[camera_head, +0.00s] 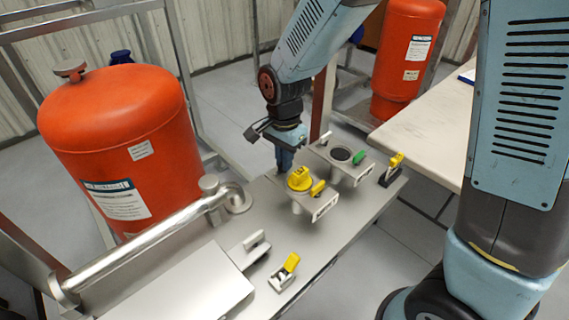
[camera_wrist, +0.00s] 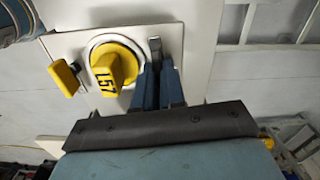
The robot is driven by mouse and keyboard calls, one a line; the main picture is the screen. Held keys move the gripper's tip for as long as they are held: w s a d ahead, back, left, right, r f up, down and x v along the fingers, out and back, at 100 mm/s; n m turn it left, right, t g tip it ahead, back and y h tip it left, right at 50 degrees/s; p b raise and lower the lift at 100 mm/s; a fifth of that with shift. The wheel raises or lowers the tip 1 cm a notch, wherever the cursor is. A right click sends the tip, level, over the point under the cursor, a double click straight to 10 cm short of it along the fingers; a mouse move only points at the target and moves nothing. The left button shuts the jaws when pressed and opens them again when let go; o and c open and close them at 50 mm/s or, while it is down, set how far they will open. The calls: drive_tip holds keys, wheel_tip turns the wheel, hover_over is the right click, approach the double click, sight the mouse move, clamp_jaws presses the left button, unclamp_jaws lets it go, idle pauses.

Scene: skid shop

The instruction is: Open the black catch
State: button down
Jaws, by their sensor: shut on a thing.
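In the wrist view, a small dark catch (camera_wrist: 155,46) stands on a pale panel, just right of a yellow knob (camera_wrist: 113,66). I take it to be the black catch. My gripper (camera_wrist: 159,66) has its two blue fingers close together at the catch's near end, shut on it. The fingers hide part of it. In the head view, my gripper (camera_head: 285,160) reaches down at the far left side of the panel with the yellow knob (camera_head: 300,179). The catch is hidden behind my gripper there. I cannot tell how far it is turned.
A yellow catch (camera_head: 318,187) is on the knob's other side. A neighbouring panel has a dark round opening (camera_head: 341,154) and a green catch (camera_head: 359,157). A pipe (camera_head: 150,240) and red tank (camera_head: 120,140) are left.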

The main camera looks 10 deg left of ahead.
drive_tip(key=shift+s+m, duration=0.15)
drive_tip(key=shift+m, duration=0.25)
drive_tip(key=shift+m, duration=0.3)
drive_tip(key=c, duration=1.2)
unclamp_jaws()
drive_tip(key=shift+r, duration=0.15)
drive_tip(key=shift+r, duration=3.4)
